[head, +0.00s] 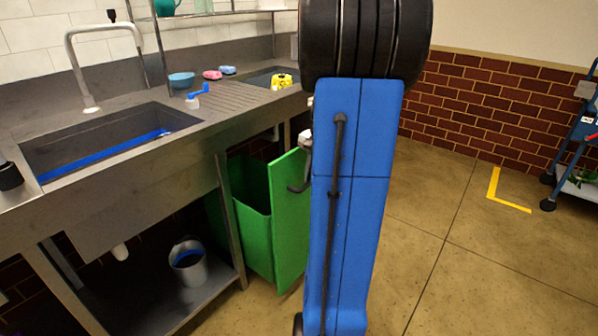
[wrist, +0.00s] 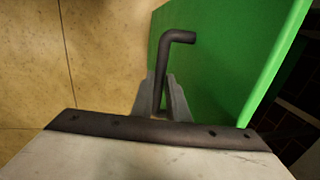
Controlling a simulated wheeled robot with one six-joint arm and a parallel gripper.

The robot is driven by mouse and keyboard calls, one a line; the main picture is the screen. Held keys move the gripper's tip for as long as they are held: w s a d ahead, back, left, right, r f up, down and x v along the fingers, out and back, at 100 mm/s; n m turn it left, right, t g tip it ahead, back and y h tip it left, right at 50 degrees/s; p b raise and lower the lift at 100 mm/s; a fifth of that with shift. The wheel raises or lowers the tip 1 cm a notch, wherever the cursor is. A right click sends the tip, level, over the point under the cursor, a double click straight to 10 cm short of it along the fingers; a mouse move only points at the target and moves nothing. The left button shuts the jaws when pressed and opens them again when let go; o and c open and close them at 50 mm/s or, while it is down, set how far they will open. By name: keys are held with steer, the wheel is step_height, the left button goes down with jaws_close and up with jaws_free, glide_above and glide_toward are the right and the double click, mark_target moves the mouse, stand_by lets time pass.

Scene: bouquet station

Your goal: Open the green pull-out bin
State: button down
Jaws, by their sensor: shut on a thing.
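The green pull-out bin (head: 256,213) stands under the counter in the head view, pulled partly out past the counter leg, with its open top showing. Its green front panel (head: 288,222) faces right, partly behind my blue arm. A dark bent handle (head: 299,187) sticks out from the panel; it also shows in the wrist view (wrist: 178,38). My gripper (wrist: 163,104) is shut on the handle in the wrist view, with one grey finger on each side of the bar. In the head view my arm hides most of the gripper.
A steel counter (head: 120,150) with a sink (head: 105,145) runs above the bin. A grey bucket (head: 189,263) stands on the lower shelf, left of the bin. The tiled floor (head: 450,255) at right is clear up to a blue cart (head: 577,140).

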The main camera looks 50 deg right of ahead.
steer(key=s+d, duration=0.1)
steer(key=s, duration=1.5)
steer(key=shift+d, duration=0.15)
steer(key=c, duration=1.7)
jaws_free()
steer(key=s+r, duration=0.1)
steer(key=r, duration=0.4)
steer(key=s+r, duration=0.1)
steer(key=r, duration=0.5)
steer(key=s+r, duration=0.1)
steer(key=r, duration=0.5)
steer(key=shift+s+d, duration=0.1)
